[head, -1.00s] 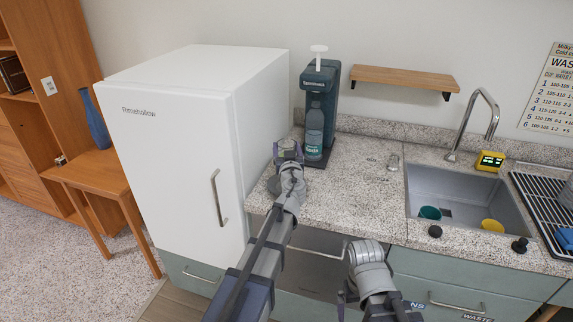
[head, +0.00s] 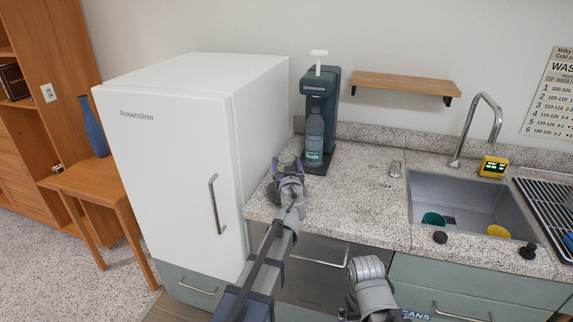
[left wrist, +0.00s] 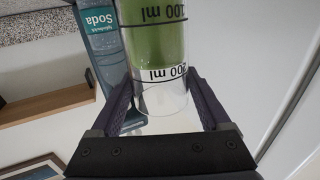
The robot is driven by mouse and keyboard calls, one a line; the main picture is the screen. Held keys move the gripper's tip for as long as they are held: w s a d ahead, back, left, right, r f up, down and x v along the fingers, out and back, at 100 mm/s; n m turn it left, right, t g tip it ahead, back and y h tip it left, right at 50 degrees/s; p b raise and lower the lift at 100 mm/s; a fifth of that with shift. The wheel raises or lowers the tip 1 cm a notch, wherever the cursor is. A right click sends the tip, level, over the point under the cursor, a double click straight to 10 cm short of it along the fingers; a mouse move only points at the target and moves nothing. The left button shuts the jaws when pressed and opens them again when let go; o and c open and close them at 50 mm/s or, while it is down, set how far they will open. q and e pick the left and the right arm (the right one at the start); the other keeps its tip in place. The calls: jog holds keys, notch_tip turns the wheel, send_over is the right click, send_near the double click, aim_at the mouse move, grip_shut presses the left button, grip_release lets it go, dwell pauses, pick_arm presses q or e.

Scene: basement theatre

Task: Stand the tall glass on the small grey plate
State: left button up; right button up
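The tall glass (left wrist: 165,45) is clear with black ml marks and green liquid, and fills the middle of the left wrist view. My left gripper (left wrist: 160,100) has a finger against each side of its clear end. In the head view this gripper (head: 289,165) is over the counter beside the fridge and mostly covers the glass. The small grey plate (head: 270,191) seems to show as a grey edge left of the gripper. Whether the glass touches it is hidden. My right arm is at the bottom edge; its fingers do not show clearly.
A soda maker (head: 320,95) with a bottle (head: 314,138) stands just right and behind the left gripper. The white fridge (head: 165,160) is close on the left.

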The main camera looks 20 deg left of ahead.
pick_arm(q)
jog(key=shift+o, duration=1.3)
jog(key=shift+r, duration=0.15)
jog(key=v, duration=1.2)
jog(key=shift+a, duration=0.1)
